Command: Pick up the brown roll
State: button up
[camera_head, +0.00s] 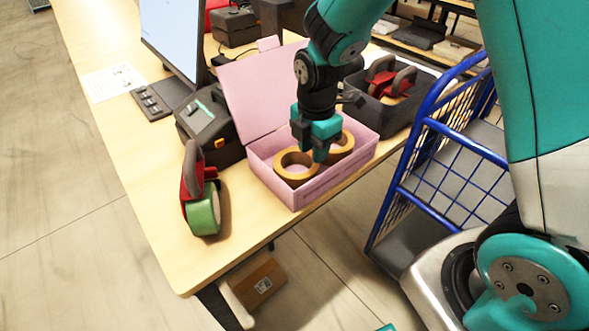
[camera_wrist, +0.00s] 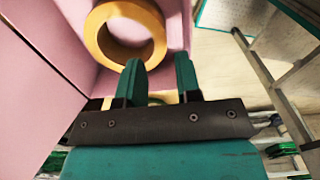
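Two brown rolls lie in an open pink box: a near-left roll (camera_head: 294,166) and a far-right roll (camera_head: 342,146). My gripper (camera_head: 321,154) reaches down into the box between them, partly hiding the right roll. In the wrist view, one brown roll (camera_wrist: 126,32) lies flat on the pink floor just beyond the fingertips. The two green fingers (camera_wrist: 160,62) are apart with nothing gripped at their tips. A sliver of brown shows low between the fingers, mostly hidden by my gripper. Which roll is which across views I cannot tell.
The pink box (camera_head: 304,196) has its lid raised at the back. A green tape roll in a red dispenser (camera_head: 203,213) stands to its left. A dark bin (camera_head: 388,112) with another dispenser is right. A blue wire cart (camera_head: 432,170) stands beside the table (camera_head: 172,244).

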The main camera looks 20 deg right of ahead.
aim_at(310, 173)
jog(key=f, duration=0.8)
jog(key=shift+s+a, duration=0.1)
jog(key=shift+a, duration=0.2)
grip_shut()
